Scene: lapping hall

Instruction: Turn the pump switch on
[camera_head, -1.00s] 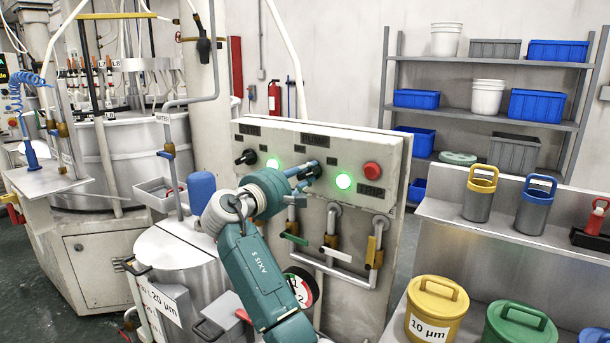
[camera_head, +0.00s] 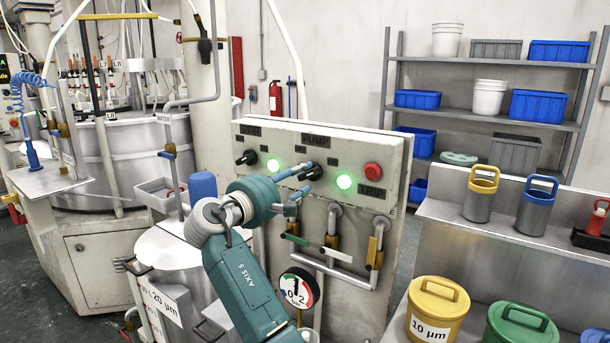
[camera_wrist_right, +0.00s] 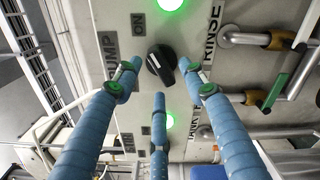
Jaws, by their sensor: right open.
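The pump switch is a black rotary knob (camera_head: 311,171) in the middle of the control panel (camera_head: 252,207). In the right wrist view the knob (camera_wrist_right: 160,63) sits beside the labels PUMP and ON, its handle slanted from upper left to lower right. A green lamp (camera_head: 344,181) to its right is lit, and it also shows in the wrist view (camera_wrist_right: 172,6). My right gripper (camera_head: 299,186) is in front of the knob. Its blue fingers (camera_wrist_right: 160,85) are spread open and empty around the knob, seemingly clear of it. My left gripper is out of view.
A second black knob (camera_head: 246,158) and another lit green lamp (camera_head: 273,165) are left of the pump switch. A red button (camera_head: 373,171) is on the right. Pipes and valve handles (camera_head: 333,254) and a gauge (camera_head: 299,287) are below. The shelf bench (camera_head: 454,223) stands at right.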

